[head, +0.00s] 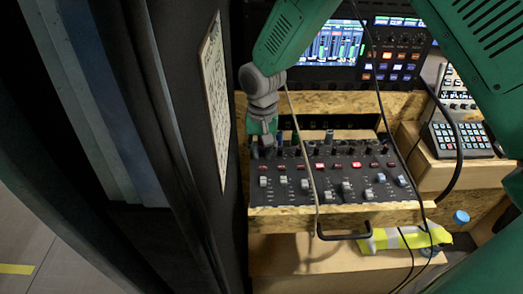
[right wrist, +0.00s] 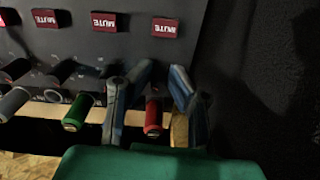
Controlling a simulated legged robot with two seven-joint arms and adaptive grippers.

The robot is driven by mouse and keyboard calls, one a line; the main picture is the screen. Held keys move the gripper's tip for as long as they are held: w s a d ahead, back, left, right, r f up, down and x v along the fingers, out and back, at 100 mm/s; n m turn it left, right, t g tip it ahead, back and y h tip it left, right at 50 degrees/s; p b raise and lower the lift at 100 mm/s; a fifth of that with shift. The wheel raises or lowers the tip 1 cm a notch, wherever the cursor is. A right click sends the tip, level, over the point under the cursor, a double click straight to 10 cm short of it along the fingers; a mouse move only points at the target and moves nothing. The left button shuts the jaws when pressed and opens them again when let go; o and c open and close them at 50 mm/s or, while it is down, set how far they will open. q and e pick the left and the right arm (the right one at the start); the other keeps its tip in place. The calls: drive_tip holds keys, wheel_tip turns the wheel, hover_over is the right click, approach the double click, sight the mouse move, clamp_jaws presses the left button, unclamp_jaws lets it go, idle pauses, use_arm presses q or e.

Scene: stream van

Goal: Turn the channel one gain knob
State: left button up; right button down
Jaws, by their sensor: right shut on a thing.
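The black mixer (head: 335,192) sits on a wooden shelf, with rows of knobs, red buttons and faders. My right gripper (head: 262,142) reaches down to the knobs at the mixer's far left top corner, by the first channel column. In the right wrist view its two blue-grey fingers (right wrist: 152,85) stand either side of a red-capped knob (right wrist: 153,115), the end one of its row. The gripper is shut on this knob; the exact contact is hard to see. In the head view the gripper hides the knob. My left gripper is not in view.
A green-capped knob (right wrist: 76,112) stands beside the gripped one. A dark wall panel with a paper sheet (head: 214,100) is close left of my right gripper. A lit screen console (head: 335,48) stands behind. A hanging cable (head: 308,165) crosses the mixer. A keypad (head: 460,140) lies right.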

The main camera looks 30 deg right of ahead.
sight(262, 149)
idle(0.7)
drive_tip(key=c, duration=1.8)
unclamp_jaws()
drive_tip(key=shift+f, duration=0.1)
drive_tip(key=shift+w+r, duration=0.1)
drive_tip(key=shift+r, duration=0.45)
wheel_tip(262, 149, up, 11)
drive_tip(key=shift+f, duration=0.1)
